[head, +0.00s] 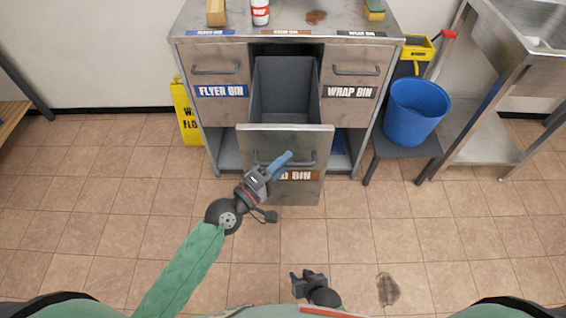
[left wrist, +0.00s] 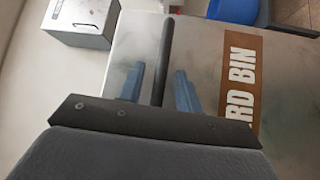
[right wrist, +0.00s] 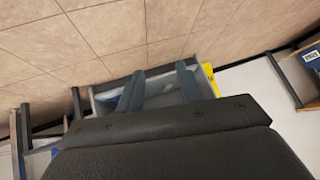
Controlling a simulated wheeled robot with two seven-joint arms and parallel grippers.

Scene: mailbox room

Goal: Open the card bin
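The card bin (head: 262,135) is the middle drawer of the metal cabinet. It is pulled well out, and its grey inside shows empty. Its front has a bar handle and a brown label, partly hidden by my left gripper (head: 285,160). In the left wrist view the handle bar (left wrist: 166,50) runs between the two blue fingers of my left gripper (left wrist: 160,82). Gaps show on both sides, so the gripper is open around the bar. My right gripper (head: 303,278) is low over the floor, away from the cabinet. Its fingers stand apart and empty in the right wrist view (right wrist: 160,85).
The flyer bin (head: 220,72) and wrap bin (head: 350,72) are shut on either side. A yellow floor sign (head: 185,110) stands left of the cabinet. A blue bucket (head: 417,110) sits on a stool to the right, beside a metal sink. The tiled floor in front is open.

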